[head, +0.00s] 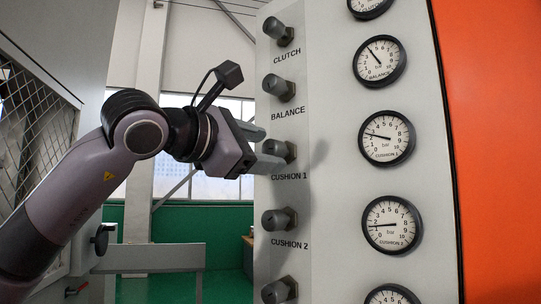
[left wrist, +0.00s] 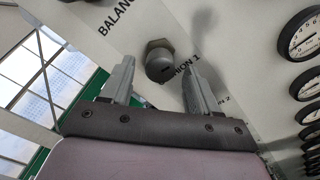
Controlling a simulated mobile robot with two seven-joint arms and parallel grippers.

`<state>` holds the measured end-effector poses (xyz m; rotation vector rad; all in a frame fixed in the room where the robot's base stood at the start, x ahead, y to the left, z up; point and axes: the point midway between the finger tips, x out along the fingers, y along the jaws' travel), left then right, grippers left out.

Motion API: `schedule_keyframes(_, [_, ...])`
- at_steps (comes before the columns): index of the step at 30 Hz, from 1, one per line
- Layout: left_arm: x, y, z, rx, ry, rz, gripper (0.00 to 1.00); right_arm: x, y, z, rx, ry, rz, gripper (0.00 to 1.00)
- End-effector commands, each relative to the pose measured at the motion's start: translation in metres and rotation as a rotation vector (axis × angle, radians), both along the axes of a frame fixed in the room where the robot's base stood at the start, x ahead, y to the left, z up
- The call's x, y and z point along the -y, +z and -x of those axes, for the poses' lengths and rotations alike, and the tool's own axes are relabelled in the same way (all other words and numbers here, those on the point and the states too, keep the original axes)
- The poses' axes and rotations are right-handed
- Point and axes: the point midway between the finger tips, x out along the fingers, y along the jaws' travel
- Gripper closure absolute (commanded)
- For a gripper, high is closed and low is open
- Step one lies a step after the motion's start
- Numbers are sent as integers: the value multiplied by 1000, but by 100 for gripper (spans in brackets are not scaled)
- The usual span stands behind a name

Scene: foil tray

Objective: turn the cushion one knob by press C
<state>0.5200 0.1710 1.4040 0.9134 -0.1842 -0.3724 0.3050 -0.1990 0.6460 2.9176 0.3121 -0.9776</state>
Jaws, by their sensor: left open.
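The cushion 1 knob (head: 283,150) is a grey knob on the light panel, above its "CUSHION 1" label. My left gripper (head: 264,147) is open at this knob, and its fingers partly cover the knob in the head view. In the left wrist view the knob (left wrist: 159,62) shows between the two open fingers (left wrist: 157,70), with a gap on each side. I cannot tell how far the fingers reach over it. The cushion 1 gauge (head: 386,138) has its needle pointing left and slightly up, near 2 bar. My right gripper is not in view.
The clutch knob (head: 278,31) and balance knob (head: 279,87) sit above, and the cushion 2 knob (head: 279,219) sits below in the same column. The cushion 2 gauge (head: 392,225) is to the right. A mesh guard (head: 35,125) stands at the left.

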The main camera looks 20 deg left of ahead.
Motion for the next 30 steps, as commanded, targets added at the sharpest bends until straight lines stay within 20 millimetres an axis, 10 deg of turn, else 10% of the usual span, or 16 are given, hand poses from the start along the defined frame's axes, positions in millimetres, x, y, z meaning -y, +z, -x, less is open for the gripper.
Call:
schedule_keyframes(9, [-16, -1, 38, -1, 1, 0, 40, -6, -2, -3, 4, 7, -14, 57])
schedule_keyframes(30, [-17, -1, 39, -2, 0, -1, 40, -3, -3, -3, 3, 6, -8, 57])
